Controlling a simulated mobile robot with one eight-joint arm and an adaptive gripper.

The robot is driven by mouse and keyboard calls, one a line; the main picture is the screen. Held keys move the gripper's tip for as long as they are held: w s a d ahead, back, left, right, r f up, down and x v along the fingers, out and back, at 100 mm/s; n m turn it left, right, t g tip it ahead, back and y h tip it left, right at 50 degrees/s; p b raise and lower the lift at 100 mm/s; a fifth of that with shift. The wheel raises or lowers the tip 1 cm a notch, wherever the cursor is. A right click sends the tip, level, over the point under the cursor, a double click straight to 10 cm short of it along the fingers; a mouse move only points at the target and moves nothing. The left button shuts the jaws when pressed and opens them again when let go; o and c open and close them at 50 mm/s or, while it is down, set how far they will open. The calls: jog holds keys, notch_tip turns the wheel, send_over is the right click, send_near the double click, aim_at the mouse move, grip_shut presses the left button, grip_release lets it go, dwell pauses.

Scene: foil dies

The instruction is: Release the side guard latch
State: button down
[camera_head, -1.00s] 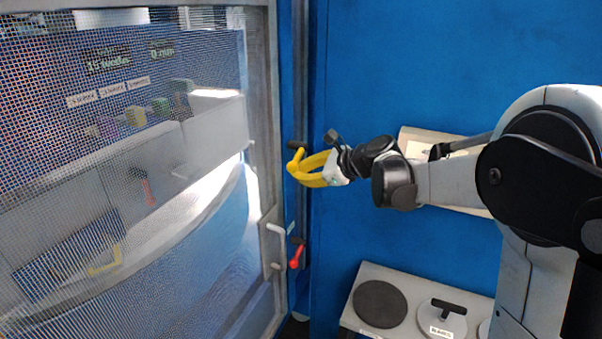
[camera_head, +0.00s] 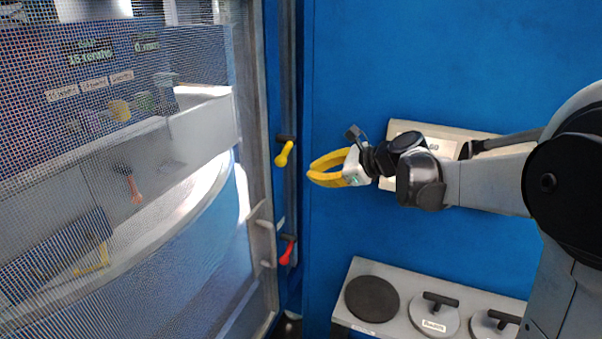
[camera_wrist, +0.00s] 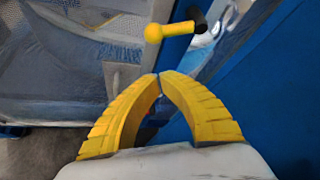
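A mesh guard door (camera_head: 252,120) in a grey frame fills the left of the head view. Beside its right edge, a yellow ball-ended handle (camera_head: 283,154) hangs from a black pivot, pointing down and slightly left. A red handle (camera_head: 287,252) sits lower on the same post. I cannot tell which one is the side guard latch. My gripper (camera_head: 311,171) is a short way right of the yellow handle, apart from it. Its yellow fingers meet at the tips in the wrist view (camera_wrist: 159,75), with nothing between them. The yellow handle (camera_wrist: 168,31) shows just beyond the tips there.
A blue wall (camera_head: 440,60) stands behind my arm, with a pale panel (camera_head: 440,142) partly hidden by my wrist. A grey shelf (camera_head: 372,265) with round dies (camera_head: 371,298) lies below. The wall around my gripper is clear.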

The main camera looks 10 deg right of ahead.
jog(key=shift+v, duration=1.05)
jog(key=shift+w+d, duration=0.1)
jog(key=shift+w, duration=0.05)
jog(key=s+a+f+n+g+h+b, duration=0.1)
jog(key=s+a+f+n+h+b, duration=0.1)
jog(key=s+f+n+b, duration=0.5)
jog(key=s+a+f+n+g+h+b, duration=0.1)
jog(key=s+a+f+n+h+b, duration=0.25)
jog(key=s, duration=0.55)
jog(key=s+d+f+n+h+b, duration=0.1)
jog(key=s+d+f+n+b, duration=0.1)
jog(key=s+f+n, duration=0.4)
jog(key=s+d+f+n+h+b, duration=0.1)
jog(key=s+f+n+b, duration=0.2)
jog(key=s+f+n, duration=0.3)
notch_tip(320, 180, down, 2)
jog(key=shift+s+d+h, duration=0.35)
jog(key=shift+s+d, duration=0.05)
jog(key=shift+s, duration=0.15)
